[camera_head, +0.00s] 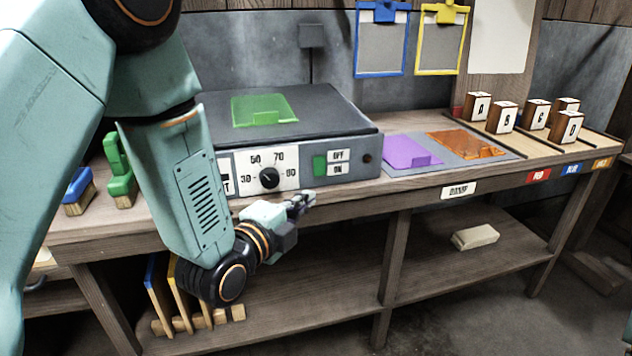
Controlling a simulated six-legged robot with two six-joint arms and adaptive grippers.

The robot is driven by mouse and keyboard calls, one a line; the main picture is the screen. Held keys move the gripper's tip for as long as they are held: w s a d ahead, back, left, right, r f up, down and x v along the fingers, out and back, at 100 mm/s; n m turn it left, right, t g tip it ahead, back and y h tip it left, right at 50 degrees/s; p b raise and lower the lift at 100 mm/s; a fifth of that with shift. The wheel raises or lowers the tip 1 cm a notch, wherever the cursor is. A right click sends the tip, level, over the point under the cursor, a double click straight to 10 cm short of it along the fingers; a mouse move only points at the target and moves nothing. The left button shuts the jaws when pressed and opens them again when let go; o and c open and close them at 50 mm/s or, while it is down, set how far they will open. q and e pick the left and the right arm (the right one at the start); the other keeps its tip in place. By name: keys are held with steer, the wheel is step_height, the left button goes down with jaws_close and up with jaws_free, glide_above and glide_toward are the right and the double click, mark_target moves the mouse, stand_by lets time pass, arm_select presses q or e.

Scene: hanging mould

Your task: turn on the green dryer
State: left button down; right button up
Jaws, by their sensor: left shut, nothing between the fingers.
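The dryer (358,142) is a grey box with a dark flat top on the left part of the bench. A green plate (264,110) lies on its top. Its front has a black dial (269,178) on a white scale with temperature numbers. To the right is a green rocker switch (320,165) beside labels OFF, above, and ON, below. My left gripper (304,201) is shut and empty, just in front of the dryer's front and below the switch. It seems apart from the switch. My left arm hides the dryer's left end. My right gripper is out of view.
A purple plate (409,152) and an orange plate (466,145) lie on a grey mat right of the dryer. Several lettered wooden blocks (502,117) stand farther right. Brushes (119,170) stand at the left. The lower shelf (350,262) holds boards and a pale block (475,237).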

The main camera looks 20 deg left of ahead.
arm_select(q)
steer(key=b, duration=0.2)
glide_toward(324, 173)
steer(key=w+d, duration=0.2)
steer(key=d, duration=0.1)
steer(key=shift+w+a+f+b, duration=0.1)
steer(key=shift+w+a, duration=0.15)
steer(key=shift+w, duration=0.4)
steer(key=shift+w+a+f+b, duration=0.15)
steer(key=shift+w+a, duration=0.15)
steer(key=shift+w, duration=0.35)
steer(key=shift+w+a+b, duration=0.1)
steer(key=shift+w+a, duration=0.15)
steer(key=shift+w, duration=0.4)
steer(key=shift+a, duration=0.1)
steer(key=shift+w+a+f+b, duration=0.1)
steer(key=shift+w+f+b, duration=0.15)
steer(key=shift+b, duration=0.3)
steer(key=shift+r, duration=0.15)
steer(key=shift+s, duration=0.1)
